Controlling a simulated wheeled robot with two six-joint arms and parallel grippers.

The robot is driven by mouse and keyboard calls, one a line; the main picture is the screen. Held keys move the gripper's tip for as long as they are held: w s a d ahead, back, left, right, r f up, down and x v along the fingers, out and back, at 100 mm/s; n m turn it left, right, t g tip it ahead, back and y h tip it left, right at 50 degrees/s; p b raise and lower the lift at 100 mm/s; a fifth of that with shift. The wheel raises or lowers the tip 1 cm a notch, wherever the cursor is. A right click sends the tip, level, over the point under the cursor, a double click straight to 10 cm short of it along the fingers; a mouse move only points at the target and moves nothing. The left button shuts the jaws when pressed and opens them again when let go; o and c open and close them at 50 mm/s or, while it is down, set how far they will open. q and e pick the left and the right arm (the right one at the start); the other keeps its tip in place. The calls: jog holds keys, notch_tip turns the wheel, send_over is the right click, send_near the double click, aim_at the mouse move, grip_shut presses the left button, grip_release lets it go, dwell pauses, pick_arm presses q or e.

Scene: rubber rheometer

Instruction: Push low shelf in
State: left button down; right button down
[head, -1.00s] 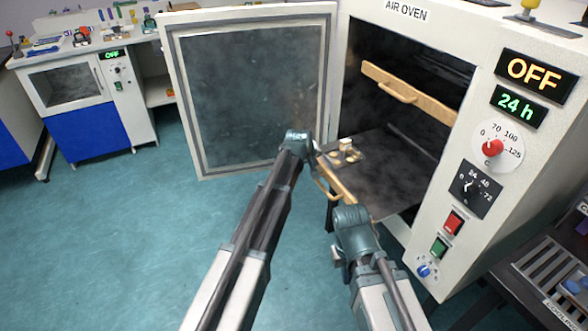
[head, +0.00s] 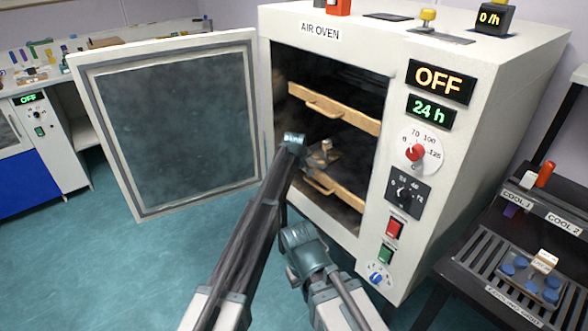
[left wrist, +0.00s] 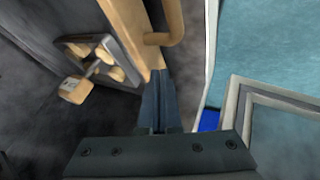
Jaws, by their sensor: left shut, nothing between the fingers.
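The low shelf (head: 345,193) of the air oven has a wooden front with a handle (head: 318,184) and sits inside the oven opening, roughly in line with the upper shelf. A small tray (left wrist: 112,75) with several tan pieces and a labelled block (left wrist: 75,90) stands on it; it also shows in the head view (head: 322,158). My left gripper (left wrist: 157,82) is shut and empty, its fingertips at the wooden front beside the handle; whether they touch is unclear. In the head view the fingers are mostly hidden behind the wrist. My right arm is low in front, its fingers out of sight.
The upper shelf (head: 335,108) is inside the oven (head: 505,130). The oven door (head: 170,125) stands open on the left. A dark rack (head: 480,262) with a tray of blue pieces (head: 525,278) is at right. Clear floor lies at lower left.

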pick_arm(q)
jog(key=shift+w+d, duration=0.25)
jog(key=shift+d, duration=0.1)
jog(key=shift+d+r, duration=0.1)
jog(key=s+a+r+p, duration=0.5)
jog(key=s+r+p, duration=0.3)
jog(key=shift+s+a, duration=0.25)
dwell(0.3)
jog(key=shift+f, duration=0.1)
